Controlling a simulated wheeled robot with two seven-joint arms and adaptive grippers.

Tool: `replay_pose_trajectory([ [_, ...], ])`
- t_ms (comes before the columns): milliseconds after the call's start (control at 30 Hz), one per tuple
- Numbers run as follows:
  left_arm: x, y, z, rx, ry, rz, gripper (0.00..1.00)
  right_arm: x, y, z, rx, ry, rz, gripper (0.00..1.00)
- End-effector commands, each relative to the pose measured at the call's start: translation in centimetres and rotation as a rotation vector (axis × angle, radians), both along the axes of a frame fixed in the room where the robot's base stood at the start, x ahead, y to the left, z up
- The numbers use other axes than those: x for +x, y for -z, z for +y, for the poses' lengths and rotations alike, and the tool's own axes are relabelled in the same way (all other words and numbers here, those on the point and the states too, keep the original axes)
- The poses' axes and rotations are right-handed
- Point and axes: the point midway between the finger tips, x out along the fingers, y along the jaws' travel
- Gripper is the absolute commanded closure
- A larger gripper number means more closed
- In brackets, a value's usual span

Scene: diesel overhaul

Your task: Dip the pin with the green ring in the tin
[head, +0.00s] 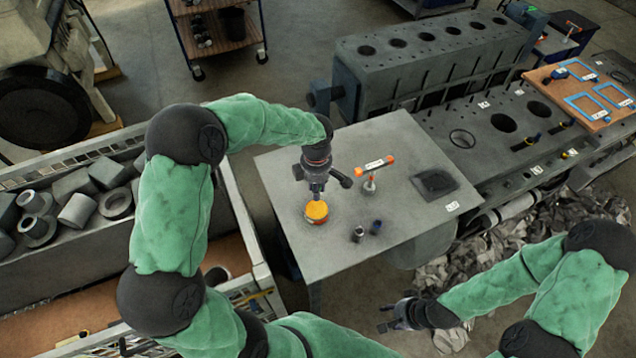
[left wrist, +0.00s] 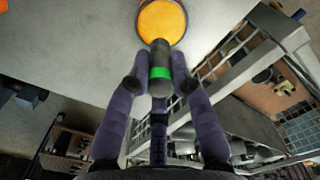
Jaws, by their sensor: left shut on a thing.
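The pin with the green ring (left wrist: 160,68) is a dark grey cylinder held between the fingers of my left gripper (left wrist: 160,84). Its far end overlaps the near rim of the tin in the left wrist view; I cannot tell whether it touches the contents. The tin (head: 316,213) is round, filled with orange, and stands on the grey table (head: 290,240) near its left side. In the head view my left gripper (head: 317,189) is right above the tin and mostly hides the pin. My right gripper (head: 388,318) is empty and open, low in front of the table.
Two short dark pins (head: 358,234) (head: 376,227) stand right of the tin. A small stand (head: 369,184) carries an orange-ended rod (head: 373,165). A dark pad (head: 435,184) lies at the right. An engine block (head: 430,60) stands behind; a crate of metal parts (head: 60,250) is at left.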

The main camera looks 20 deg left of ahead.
Motion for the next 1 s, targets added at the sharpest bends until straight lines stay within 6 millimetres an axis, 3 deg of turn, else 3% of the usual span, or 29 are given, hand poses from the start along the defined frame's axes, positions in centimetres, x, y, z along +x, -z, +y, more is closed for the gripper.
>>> replay_pose_trajectory([
  [500,0.0,4.7,0.0,0.000,0.000,0.000,1.00,0.0,1.9,0.0,0.000,0.000,0.000,0.60],
  [1000,0.0,5.2,0.0,0.000,0.000,-0.001,1.00,0.0,2.1,0.0,0.000,0.000,0.000,0.60],
])
